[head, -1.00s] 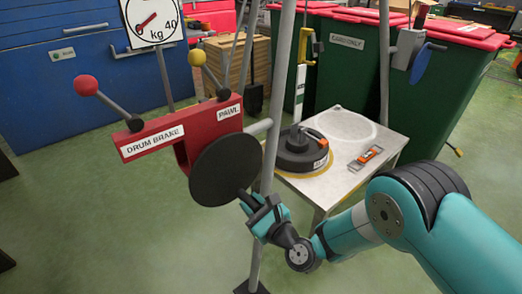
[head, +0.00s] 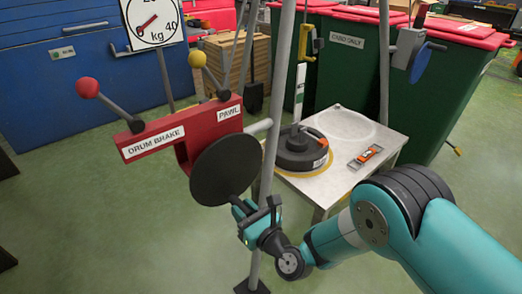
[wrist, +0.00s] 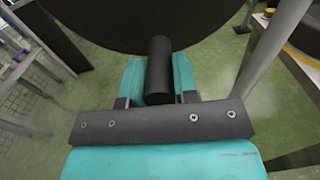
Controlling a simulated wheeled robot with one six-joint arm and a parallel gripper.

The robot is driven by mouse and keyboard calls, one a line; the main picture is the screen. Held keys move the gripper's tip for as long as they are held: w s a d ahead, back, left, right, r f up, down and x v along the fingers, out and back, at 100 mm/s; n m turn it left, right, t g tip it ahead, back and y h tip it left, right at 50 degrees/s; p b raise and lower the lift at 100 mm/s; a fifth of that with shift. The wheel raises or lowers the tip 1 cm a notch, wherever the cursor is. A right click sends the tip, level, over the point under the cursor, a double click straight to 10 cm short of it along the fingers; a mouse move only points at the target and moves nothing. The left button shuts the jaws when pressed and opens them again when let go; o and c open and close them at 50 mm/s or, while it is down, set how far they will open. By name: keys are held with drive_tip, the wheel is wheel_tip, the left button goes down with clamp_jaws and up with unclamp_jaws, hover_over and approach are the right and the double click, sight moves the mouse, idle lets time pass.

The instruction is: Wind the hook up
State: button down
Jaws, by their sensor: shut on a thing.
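The winch has a red body (head: 180,138) with a "DRUM BRAKE" label and a "PAWL" label. A dark round disc (head: 225,170) faces me at its front. A dark crank handle (wrist: 159,72) sticks out from the disc near its lower edge. My gripper (head: 240,207) is shut on this handle, below the disc; the wrist view shows the handle between my two teal fingers. A red-knobbed lever (head: 88,87) and a yellow-knobbed lever (head: 198,57) rise from the body. The hook is not clearly visible.
A grey tripod leg (head: 268,165) stands close to my gripper. A dial marked kg (head: 152,22) is above.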

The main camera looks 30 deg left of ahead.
drive_tip(key=shift+s+a+r+m+p, duration=0.1)
drive_tip(key=shift+s+a+m+p, duration=0.25)
drive_tip(key=shift+s+m, duration=0.45)
drive_tip(key=shift+s+a+r+m+p, duration=0.1)
drive_tip(key=shift+s+a+m+p, duration=0.25)
drive_tip(key=shift+s+m, duration=0.45)
drive_tip(key=shift+w+d, duration=0.15)
drive_tip(key=c, duration=0.7)
unclamp_jaws()
drive_tip(key=shift+w, duration=0.1)
drive_tip(key=b+v, duration=0.3)
drive_tip(key=shift+w+f, duration=0.1)
